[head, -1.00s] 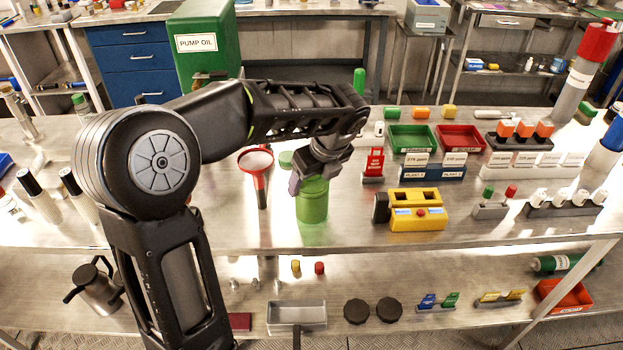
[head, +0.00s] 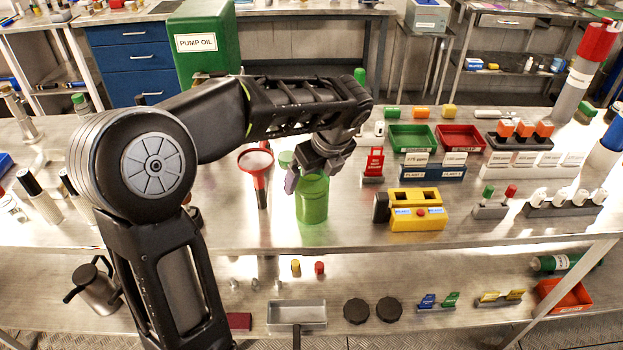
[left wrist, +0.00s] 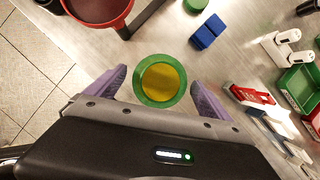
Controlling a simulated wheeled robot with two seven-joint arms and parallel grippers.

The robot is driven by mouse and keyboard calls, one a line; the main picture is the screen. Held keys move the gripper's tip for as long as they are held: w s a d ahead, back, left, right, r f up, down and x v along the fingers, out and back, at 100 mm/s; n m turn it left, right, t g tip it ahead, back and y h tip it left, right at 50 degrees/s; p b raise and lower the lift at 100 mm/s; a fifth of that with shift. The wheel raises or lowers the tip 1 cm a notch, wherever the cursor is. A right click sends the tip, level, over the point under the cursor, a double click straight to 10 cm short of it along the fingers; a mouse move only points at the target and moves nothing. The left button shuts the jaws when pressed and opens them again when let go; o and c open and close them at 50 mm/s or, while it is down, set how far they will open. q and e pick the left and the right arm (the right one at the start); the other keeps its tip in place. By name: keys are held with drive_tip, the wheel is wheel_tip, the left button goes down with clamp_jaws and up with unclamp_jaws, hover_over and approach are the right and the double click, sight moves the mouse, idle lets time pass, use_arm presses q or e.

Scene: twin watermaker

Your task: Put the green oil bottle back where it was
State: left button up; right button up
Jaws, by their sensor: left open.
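The green oil bottle (head: 312,203) stands upright on the bench, near its front edge. In the left wrist view the bottle shows from above as a green ring (left wrist: 143,94) around a yellow middle. My left gripper (head: 315,172) is open, just above the bottle in the head view. In the left wrist view its two purple fingers (left wrist: 160,92) lie on either side of the bottle, with gaps between. I cannot tell how far the fingertips are above the bottle's top. My right gripper is not in view.
A red funnel (head: 256,163) stands left of the bottle and a yellow device (head: 418,213) right of it. Bare bench lies between bottle and yellow device.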

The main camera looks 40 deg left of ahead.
use_arm(q)
drive_tip(key=v, duration=1)
drive_tip(key=shift+d+r+p, duration=0.15)
drive_tip(key=shift+r+p, duration=0.1)
drive_tip(key=shift+p, duration=0.05)
